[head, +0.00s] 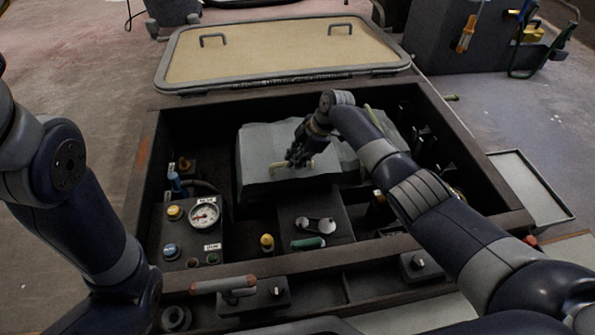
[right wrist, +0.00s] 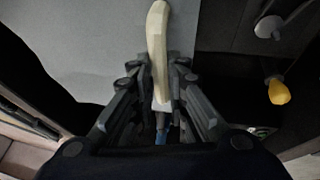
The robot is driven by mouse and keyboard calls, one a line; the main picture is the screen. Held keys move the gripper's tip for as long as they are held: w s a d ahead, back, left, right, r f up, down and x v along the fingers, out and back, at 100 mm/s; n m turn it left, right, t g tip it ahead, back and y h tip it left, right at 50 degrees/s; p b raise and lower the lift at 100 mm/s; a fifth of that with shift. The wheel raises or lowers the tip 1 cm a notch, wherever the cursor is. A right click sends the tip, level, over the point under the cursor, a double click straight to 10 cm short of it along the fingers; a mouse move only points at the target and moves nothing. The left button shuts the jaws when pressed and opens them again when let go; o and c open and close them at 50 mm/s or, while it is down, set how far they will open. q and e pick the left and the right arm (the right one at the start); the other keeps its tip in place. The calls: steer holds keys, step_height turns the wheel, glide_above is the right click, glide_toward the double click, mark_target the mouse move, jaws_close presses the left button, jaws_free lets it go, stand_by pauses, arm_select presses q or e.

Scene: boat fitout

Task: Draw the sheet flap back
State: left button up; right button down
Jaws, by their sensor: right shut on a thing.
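A grey sheet (head: 265,150) lies over a block in the middle of the open hatch well; its top and front face show. My right gripper (head: 299,163) is over the front part of the sheet, shut on a pale handle-like strip (right wrist: 158,45). In the right wrist view the strip runs up from between the fingers across the grey sheet (right wrist: 98,40). How the strip joins the sheet cannot be told. My right arm crosses the well from the lower right and hides part of the sheet. My left arm shows at the left; its gripper is out of view.
A hatch lid (head: 280,50) with two handles lies behind the well. Inside the well are a gauge (head: 204,214), several coloured knobs, and a panel with a lever (head: 314,225). The well's dark frame (head: 500,218) surrounds them. A red-ended handle (head: 224,285) sits at the front.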

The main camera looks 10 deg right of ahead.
steer(key=shift+w, duration=0.3)
steer(key=c, duration=1.6)
jaws_free()
steer(key=shift+o, duration=0.2)
steer(key=v, duration=1.2)
